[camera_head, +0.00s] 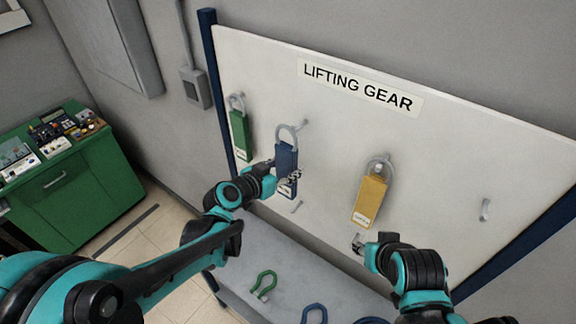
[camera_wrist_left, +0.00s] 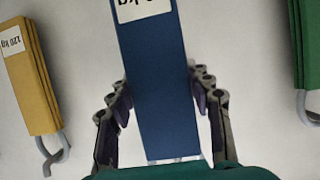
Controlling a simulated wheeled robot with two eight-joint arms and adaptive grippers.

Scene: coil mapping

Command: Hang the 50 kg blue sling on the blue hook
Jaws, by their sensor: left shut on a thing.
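The blue sling (camera_head: 286,158) is a flat blue strap with a grey ring at its top and a white label near its lower end. It is upright in front of the white board. My left gripper (camera_head: 288,177) is shut on its lower part; in the left wrist view the fingers (camera_wrist_left: 161,95) press both sides of the blue strap (camera_wrist_left: 166,60). Its label there is only partly in view. A small grey hook (camera_head: 304,123) sticks out beside the ring; I cannot tell whether the ring is on it. My right gripper (camera_head: 361,243) is below the yellow sling, its jaws unclear.
A green sling (camera_head: 240,134) hangs to the left and a yellow sling (camera_head: 369,198) to the right on the LIFTING GEAR board (camera_head: 450,150). An empty hook (camera_head: 485,209) is further right. Green (camera_head: 264,282) and blue shackles (camera_head: 314,312) lie on the grey shelf below.

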